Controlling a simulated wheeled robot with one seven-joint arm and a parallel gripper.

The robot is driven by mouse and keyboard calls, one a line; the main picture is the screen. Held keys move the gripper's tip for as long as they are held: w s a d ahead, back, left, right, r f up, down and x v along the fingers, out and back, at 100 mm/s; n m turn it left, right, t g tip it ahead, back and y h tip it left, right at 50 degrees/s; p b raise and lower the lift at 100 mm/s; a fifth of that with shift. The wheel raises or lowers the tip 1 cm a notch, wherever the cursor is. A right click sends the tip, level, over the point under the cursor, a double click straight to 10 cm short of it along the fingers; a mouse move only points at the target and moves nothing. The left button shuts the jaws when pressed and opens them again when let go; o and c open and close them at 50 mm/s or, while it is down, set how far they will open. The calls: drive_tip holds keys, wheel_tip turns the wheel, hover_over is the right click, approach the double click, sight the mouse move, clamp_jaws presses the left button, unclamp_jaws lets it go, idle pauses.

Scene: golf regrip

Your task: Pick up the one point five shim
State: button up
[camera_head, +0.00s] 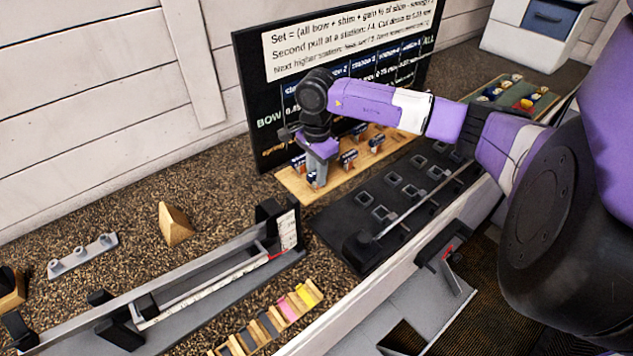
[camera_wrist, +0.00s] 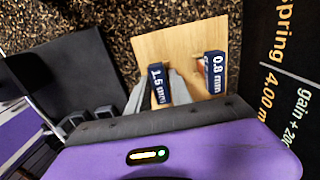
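The 1.5 mm shim, with a dark blue label (camera_wrist: 158,84), is at the wooden board (camera_wrist: 178,45) in the wrist view. My gripper (camera_wrist: 160,92) has one grey finger on each side of this label. I cannot tell whether the fingers touch or squeeze it. In the head view my gripper (camera_head: 316,174) points down over the near-left end of the wooden board (camera_head: 293,186), with a small blue-labelled piece just below it. The lower part of the shim is hidden by my gripper.
The 0.8 mm shim (camera_wrist: 215,74) stands close to the right of my fingers. More labelled pieces (camera_head: 348,159) stand along the board. A black sign (camera_head: 268,110) rises behind it, and a dark tray (camera_head: 335,222) with square pockets lies in front. A wooden wedge (camera_head: 174,224) stands left.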

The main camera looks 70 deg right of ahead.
clamp_jaws()
drive_tip(key=shift+r, duration=0.1)
wheel_tip(320, 180, up, 20)
drive_tip(key=b, duration=0.4)
drive_tip(key=shift+b, duration=0.4)
